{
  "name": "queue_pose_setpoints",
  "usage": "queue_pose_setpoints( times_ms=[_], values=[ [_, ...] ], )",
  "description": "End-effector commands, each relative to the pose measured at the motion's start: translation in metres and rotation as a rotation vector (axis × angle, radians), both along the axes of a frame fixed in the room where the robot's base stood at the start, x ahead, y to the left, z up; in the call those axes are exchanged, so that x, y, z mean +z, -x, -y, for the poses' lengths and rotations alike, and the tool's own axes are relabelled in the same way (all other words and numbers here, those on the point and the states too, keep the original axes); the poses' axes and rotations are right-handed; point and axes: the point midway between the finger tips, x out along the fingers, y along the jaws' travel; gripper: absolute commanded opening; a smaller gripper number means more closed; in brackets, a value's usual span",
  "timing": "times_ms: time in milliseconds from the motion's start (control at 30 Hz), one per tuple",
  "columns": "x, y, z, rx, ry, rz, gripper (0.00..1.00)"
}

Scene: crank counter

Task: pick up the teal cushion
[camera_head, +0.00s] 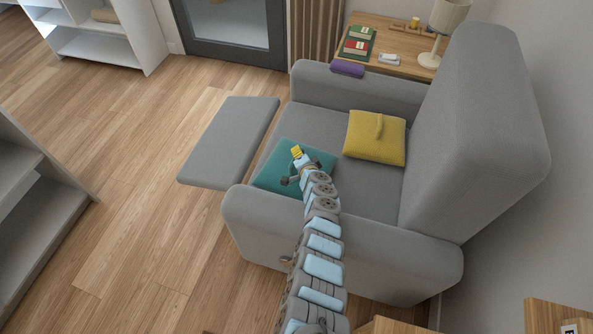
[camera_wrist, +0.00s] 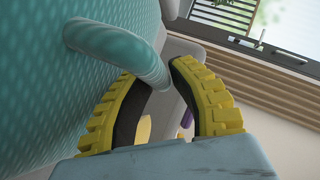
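The teal cushion (camera_head: 275,174) lies at the front of the grey armchair's seat, partly hidden by my arm. In the wrist view the cushion (camera_wrist: 40,70) fills the left side, and its raised teal loop handle (camera_wrist: 110,45) curves out towards my gripper. My gripper (camera_head: 297,152) is over the cushion in the head view. In the wrist view the yellow ridged fingers of my gripper (camera_wrist: 158,78) lean together, with the end of the handle between their tips. The fingers look closed on the handle. I cannot tell whether the cushion is raised off the seat.
A yellow cushion (camera_head: 375,137) lies farther back on the armchair's seat. A purple roll (camera_head: 347,68) rests on the far armrest. The near armrest (camera_head: 385,255) lies under my arm. A side table (camera_head: 398,43) with a lamp (camera_head: 437,35) stands beyond. The floor at left is clear.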

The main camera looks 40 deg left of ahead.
Motion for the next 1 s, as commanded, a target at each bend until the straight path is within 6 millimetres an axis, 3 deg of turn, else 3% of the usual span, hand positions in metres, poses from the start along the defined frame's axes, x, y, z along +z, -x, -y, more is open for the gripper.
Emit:
queue_pose_setpoints(
  times_ms=[67, 567, 767, 1000],
  values=[
    [0.0, 0.0, 0.0, 0.0, 0.0, 0.0, 0.0],
    [0.003, 0.0, 0.001, -0.001, -0.001, 0.0, 0.0],
    [0.024, -0.001, 0.002, -0.002, -0.001, 0.0, 0.0],
    [0.073, -0.003, 0.003, -0.005, -0.001, 0.002, 0.0]
  ],
)
